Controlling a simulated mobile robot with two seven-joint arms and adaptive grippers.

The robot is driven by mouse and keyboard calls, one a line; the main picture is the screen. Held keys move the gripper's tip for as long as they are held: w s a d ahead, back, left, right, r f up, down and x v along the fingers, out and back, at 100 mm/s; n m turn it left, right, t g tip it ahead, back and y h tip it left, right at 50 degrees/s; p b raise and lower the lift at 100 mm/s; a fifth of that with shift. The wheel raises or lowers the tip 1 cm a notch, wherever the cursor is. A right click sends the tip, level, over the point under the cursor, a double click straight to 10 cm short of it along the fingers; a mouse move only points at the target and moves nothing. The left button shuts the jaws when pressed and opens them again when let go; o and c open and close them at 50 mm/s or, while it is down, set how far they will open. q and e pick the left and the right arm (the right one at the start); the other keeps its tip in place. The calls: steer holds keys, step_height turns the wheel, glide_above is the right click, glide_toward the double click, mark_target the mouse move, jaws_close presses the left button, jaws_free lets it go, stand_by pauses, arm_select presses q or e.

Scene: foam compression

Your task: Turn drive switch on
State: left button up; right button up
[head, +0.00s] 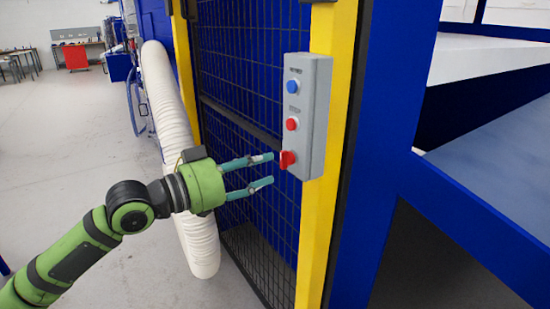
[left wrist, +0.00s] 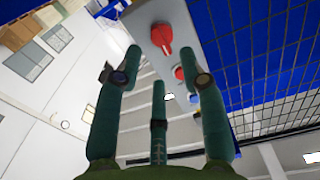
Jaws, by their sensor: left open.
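A grey control box (head: 308,115) is fixed to a yellow post. It carries a blue button (head: 293,87) at the top, a red button (head: 292,124) in the middle and a red rotary switch (head: 287,159) at the bottom. My left gripper (head: 271,169) is open and empty, its teal fingertips just left of the rotary switch, with a small gap showing. In the left wrist view, the rotary switch (left wrist: 162,38) appears beyond and between the spread fingers, with its raised handle visible. The right gripper is not in view.
A white ribbed hose (head: 165,100) hangs behind my left arm. Blue machine framing (head: 385,110) and a sloped surface (head: 500,155) fill the right. Open floor lies at left.

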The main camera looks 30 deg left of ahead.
mark_target(282, 160)
arm_select(q)
steer(key=p+x, duration=0.1)
steer(key=x, duration=0.2)
steer(key=shift+r, duration=0.15)
steer(key=shift+w+d, duration=0.2)
steer(key=shift+w, duration=0.4)
steer(key=shift+c, duration=0.4)
jaws_close()
